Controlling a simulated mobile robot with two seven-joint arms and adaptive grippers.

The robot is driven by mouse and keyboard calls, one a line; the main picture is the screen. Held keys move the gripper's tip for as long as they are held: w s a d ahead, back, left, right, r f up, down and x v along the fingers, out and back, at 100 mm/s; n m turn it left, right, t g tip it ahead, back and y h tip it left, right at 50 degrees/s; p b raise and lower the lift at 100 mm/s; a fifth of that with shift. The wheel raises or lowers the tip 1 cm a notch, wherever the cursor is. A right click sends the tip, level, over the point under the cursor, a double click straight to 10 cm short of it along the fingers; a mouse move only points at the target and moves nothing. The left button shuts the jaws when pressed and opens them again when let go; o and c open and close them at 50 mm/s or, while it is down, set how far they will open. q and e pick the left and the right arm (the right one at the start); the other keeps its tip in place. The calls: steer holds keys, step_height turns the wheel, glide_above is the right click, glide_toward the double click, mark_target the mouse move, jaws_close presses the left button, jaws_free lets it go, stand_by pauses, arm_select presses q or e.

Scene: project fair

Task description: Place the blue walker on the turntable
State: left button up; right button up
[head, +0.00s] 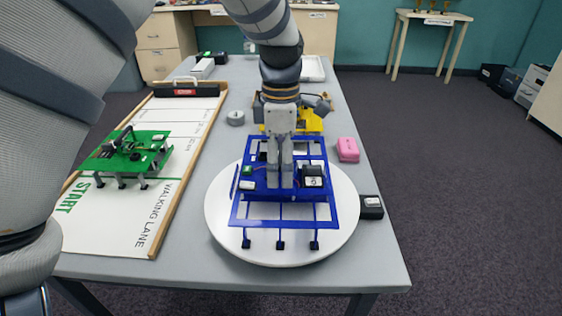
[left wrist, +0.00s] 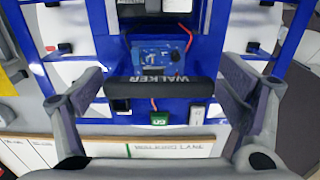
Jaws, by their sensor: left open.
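The blue walker (head: 285,212) is a flat blue frame with several short legs, and it sits over the round white turntable (head: 225,222). Its near feet appear to rest on the disc. My left gripper (head: 280,182) points down over the walker's middle. In the left wrist view the open fingers (left wrist: 158,98) lie on either side of a black handle marked WALKER (left wrist: 160,90), with gaps between fingers and handle. The walker's blue frame (left wrist: 102,48) and electronics show beneath. The gripper hides part of the walker's centre in the head view. My right gripper is not in view.
A green walker (head: 128,152) stands on the white walking lane board (head: 110,225) at left. A yellow walker (head: 308,122) is behind the turntable. A pink block (head: 347,149) and a black box (head: 371,207) lie to the right. A grey roll (head: 236,118) sits behind.

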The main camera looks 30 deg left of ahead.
arm_select(q)
step_height(320, 180, up, 12)
steer(key=shift+f, duration=0.25)
